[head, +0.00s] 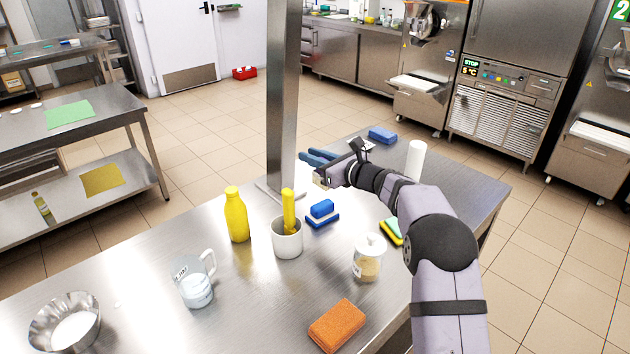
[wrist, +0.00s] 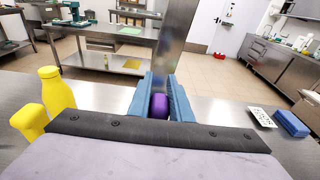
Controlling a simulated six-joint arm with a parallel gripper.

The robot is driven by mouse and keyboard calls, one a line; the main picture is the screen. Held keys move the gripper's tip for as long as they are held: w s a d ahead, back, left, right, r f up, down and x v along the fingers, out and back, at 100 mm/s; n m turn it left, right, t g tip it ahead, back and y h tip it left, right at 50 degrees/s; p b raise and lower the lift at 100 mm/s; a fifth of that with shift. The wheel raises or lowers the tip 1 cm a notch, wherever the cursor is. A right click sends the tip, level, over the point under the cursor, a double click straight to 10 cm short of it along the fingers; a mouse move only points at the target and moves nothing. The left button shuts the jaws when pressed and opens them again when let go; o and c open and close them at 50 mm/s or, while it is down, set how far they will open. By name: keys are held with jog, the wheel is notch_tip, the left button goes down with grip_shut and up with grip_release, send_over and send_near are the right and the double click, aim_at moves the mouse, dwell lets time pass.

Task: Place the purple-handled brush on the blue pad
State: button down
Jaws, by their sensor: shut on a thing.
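My gripper (head: 308,157) is shut on a purple thing (wrist: 159,105), seen between its blue fingers in the wrist view; it looks like the brush's purple handle. The rest of the brush is hidden, and the head view does not show it clearly. The gripper is above the far part of the steel table, near the metal post. A blue pad-like block (head: 382,135) lies at the table's far edge, right of the gripper; it also shows in the wrist view (wrist: 291,124).
A metal post (head: 283,100) rises from the table close to my gripper. A yellow bottle (head: 237,215), a mug (head: 287,240) holding a yellow thing, a glass jug (head: 194,282), a lidded jar (head: 368,258) and an orange sponge (head: 337,325) stand nearer. A white cylinder (head: 415,160) stands right.

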aim_at(313, 175)
jog(key=shift+f+p, duration=0.75)
jog(key=shift+f, duration=2.35)
jog(key=shift+f+b, duration=0.2)
jog(key=shift+b, duration=0.15)
jog(key=c, duration=1.6)
grip_release()
jog(key=shift+r, duration=0.15)
jog(key=shift+r+p, duration=0.15)
jog(key=shift+p, duration=0.3)
jog(key=shift+s+d+b, duration=0.2)
jog(key=shift+d+b, duration=0.05)
jog(key=shift+b, duration=0.1)
jog(key=b+v, duration=0.4)
jog(key=v, duration=0.7)
jog(key=shift+s+d, duration=0.1)
jog(key=shift+s, duration=0.1)
